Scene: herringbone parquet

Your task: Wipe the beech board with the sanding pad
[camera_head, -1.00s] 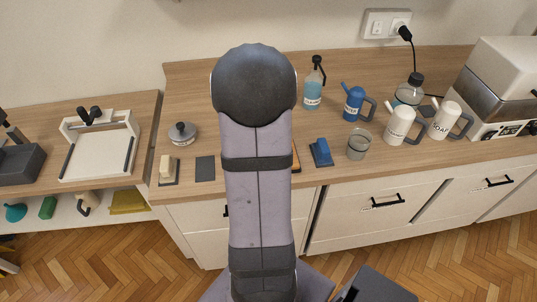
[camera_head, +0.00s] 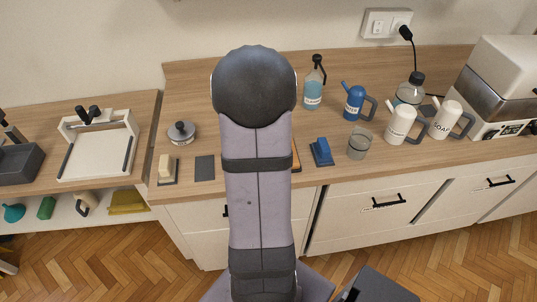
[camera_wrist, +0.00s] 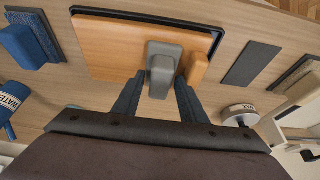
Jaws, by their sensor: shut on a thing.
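The beech board (camera_wrist: 108,45) lies in a dark-edged tray in the wrist view. In the head view my arm hides it except for a thin orange-brown edge (camera_head: 296,155). My gripper (camera_wrist: 160,82) is shut on a grey block, which I take for the sanding pad (camera_wrist: 165,55). The pad is over the right part of the board; whether its underside touches the wood is hidden. A small wood-coloured block (camera_wrist: 196,68) is close beside the pad on its right. My gripper is hidden in the head view.
An empty dark grey mat (camera_head: 204,168) lies left of my arm, near a cream block (camera_head: 166,168) and a lidded pot (camera_head: 181,133). To the right are a blue block (camera_head: 321,151), a glass (camera_head: 359,144), a spray bottle (camera_head: 314,84) and several jugs.

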